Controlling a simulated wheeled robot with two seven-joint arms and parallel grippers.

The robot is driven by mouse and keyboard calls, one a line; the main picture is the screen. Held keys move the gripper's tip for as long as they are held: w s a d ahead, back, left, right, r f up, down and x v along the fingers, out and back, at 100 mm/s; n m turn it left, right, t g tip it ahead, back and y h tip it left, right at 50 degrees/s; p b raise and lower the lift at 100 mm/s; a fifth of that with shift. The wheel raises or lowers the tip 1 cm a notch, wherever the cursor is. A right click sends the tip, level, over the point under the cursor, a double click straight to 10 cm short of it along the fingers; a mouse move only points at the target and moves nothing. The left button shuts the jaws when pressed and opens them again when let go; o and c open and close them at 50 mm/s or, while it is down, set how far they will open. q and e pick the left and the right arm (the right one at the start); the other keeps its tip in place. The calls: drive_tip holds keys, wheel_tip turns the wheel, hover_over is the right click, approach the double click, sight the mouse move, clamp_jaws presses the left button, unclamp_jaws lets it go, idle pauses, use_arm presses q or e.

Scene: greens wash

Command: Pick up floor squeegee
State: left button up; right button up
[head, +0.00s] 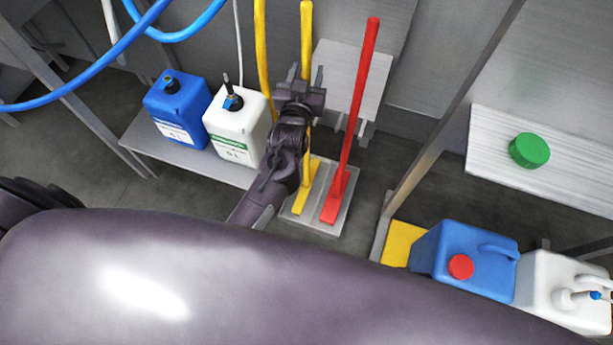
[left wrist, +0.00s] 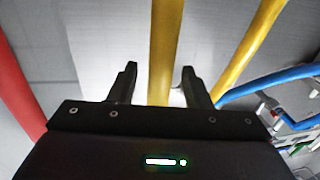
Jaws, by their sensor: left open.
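Two long-handled floor tools stand upright on a grey base plate (head: 318,222): a yellow one (head: 306,40) and a red one (head: 357,110), each with a foot of its own colour. I cannot tell for certain which is the squeegee. My left gripper (head: 305,78) is open at the upper part of the yellow handle. In the left wrist view, the yellow handle (left wrist: 163,50) runs between the open fingers (left wrist: 158,85), with a gap on each side. The red handle (left wrist: 15,95) is off to the left there. My left arm hides part of the yellow handle. My right gripper is not in view.
A second yellow pole or hose (head: 263,50) hangs close left of the gripper. Blue (head: 177,110) and white (head: 237,125) canisters stand on a low shelf at left. Blue hoses (head: 80,82) hang upper left. More canisters (head: 470,245) and a shelf with a green lid (head: 529,150) are at right.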

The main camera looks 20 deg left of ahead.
use_arm(q)
clamp_jaws()
idle(1.0)
drive_tip(key=shift+r, duration=0.1)
